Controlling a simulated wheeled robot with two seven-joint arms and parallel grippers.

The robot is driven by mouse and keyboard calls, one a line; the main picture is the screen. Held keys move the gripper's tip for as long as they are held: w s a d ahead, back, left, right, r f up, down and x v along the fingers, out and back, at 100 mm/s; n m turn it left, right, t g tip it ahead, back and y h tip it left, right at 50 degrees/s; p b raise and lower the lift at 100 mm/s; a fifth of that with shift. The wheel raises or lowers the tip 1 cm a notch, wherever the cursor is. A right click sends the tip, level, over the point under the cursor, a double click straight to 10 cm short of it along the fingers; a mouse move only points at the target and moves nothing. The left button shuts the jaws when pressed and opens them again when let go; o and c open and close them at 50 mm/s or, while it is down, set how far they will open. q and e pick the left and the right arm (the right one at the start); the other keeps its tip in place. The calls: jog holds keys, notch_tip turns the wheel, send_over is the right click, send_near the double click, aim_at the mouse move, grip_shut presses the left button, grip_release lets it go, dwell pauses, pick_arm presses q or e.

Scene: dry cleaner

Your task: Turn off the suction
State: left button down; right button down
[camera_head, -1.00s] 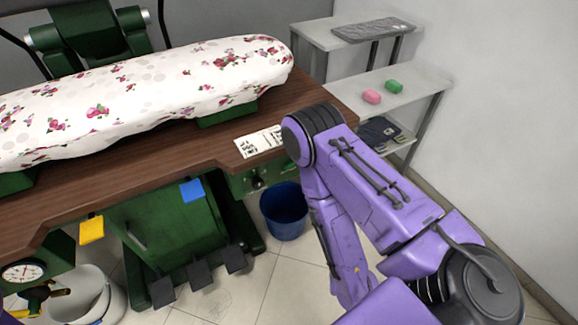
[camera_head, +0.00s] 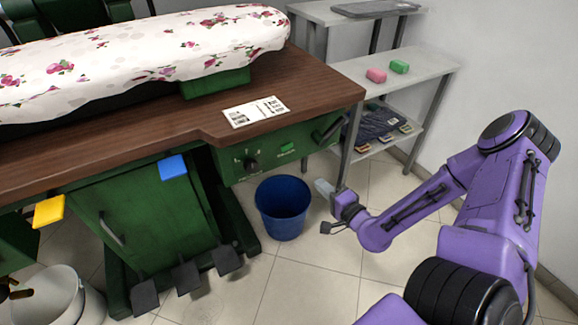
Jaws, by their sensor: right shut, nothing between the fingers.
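The ironing table has a green front panel (camera_head: 232,170) under its brown wooden top. On the panel are a black round knob (camera_head: 250,163) with white markings around it and a small green button (camera_head: 287,147). I cannot read which one controls the suction. A dark handle (camera_head: 329,131) shows at the panel's right end. My right gripper (camera_head: 323,188) is low in front of the grey shelf, right of the blue bucket and below and right of the panel. It is shut, empty and apart from the controls. My left gripper is out of view.
A blue bucket (camera_head: 283,208) stands on the floor below the panel. Black pedals (camera_head: 187,278) stick out at the lower left. A grey shelf (camera_head: 425,65) holds pink and green blocks. A printed sheet (camera_head: 256,111) lies on the wooden top. Tiled floor before the bucket is clear.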

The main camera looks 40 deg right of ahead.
aim_at(283, 152)
jog(key=shift+a+r+t+y, duration=0.5)
jog(key=shift+a+r+y, duration=0.2)
jog(key=shift+r, duration=0.2)
jog(key=w+b, duration=0.2)
jog(key=w, duration=0.2)
jog(key=w+b, duration=0.1)
jog(key=w, duration=0.3)
jog(key=w+a+b, duration=0.1)
jog(key=w+b, duration=0.1)
jog(key=w, duration=0.3)
jog(key=shift+f+b, duration=0.15)
jog(key=shift+b, duration=0.15)
jog(key=shift+w, duration=0.55)
jog(key=shift+r, duration=0.2)
